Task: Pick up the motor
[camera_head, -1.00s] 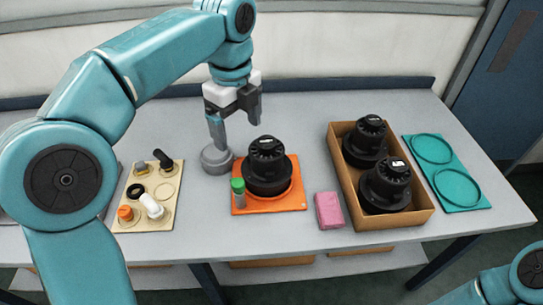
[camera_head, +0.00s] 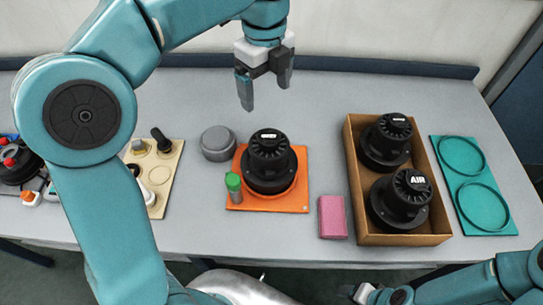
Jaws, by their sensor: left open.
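A black motor (camera_head: 268,163) stands upright on an orange mat (camera_head: 295,205) near the middle of the table. Two similar black motors, one at the back (camera_head: 386,143) and one in front (camera_head: 400,200), stand in a cardboard box (camera_head: 402,239) to the right. My left gripper (camera_head: 266,92) is open and empty, fingers pointing down, above the table and behind the motor on the orange mat. It touches nothing that I can see. Part of my right arm shows at the bottom right; whether its fingers show is unclear.
A green-capped vial (camera_head: 234,188) stands at the mat's left edge. A grey round piece (camera_head: 219,143) is behind it. A pink block (camera_head: 332,216) lies between mat and box. A teal board (camera_head: 492,225) is at the right. A beige board (camera_head: 167,179) with parts is at the left.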

